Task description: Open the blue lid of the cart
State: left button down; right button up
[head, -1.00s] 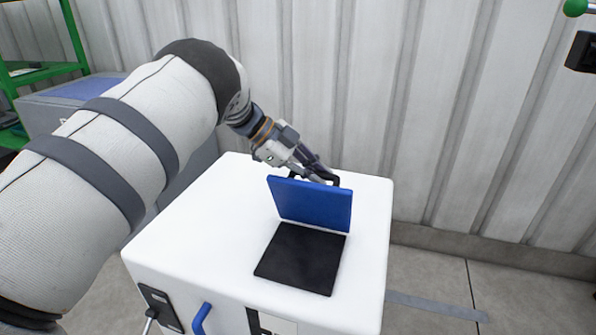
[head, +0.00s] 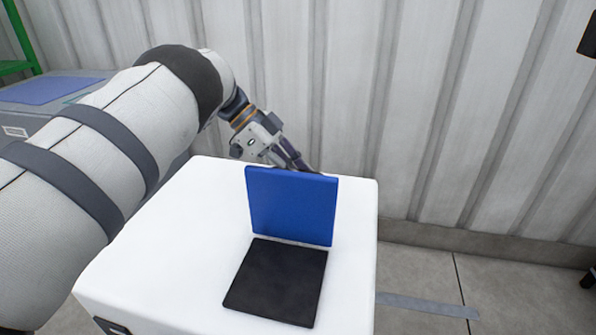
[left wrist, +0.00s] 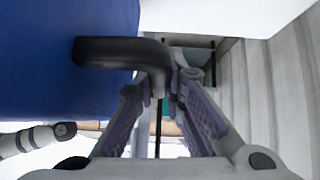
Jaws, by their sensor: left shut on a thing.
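The blue lid (head: 292,207) stands about upright at the back edge of the dark opening (head: 277,282) in the top of the white cart (head: 170,240). In the left wrist view the lid (left wrist: 60,60) fills the left side, with its black handle (left wrist: 115,52) sticking out from it. My left gripper (left wrist: 165,80) is shut on the black handle, its two fingers on either side of the handle's end. In the head view my left gripper (head: 300,165) is behind the lid, which hides the fingertips and handle. My right gripper is in neither view.
A corrugated wall (head: 430,110) stands close behind the cart. A grey box with a blue top (head: 45,90) and a green rack (head: 22,45) are at the left. Open floor (head: 430,280) lies to the right.

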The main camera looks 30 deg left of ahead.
pick_arm(q)
jog(key=c, duration=1.7)
grip_release()
jog(key=shift+o, duration=0.2)
jog(key=v, duration=1.2)
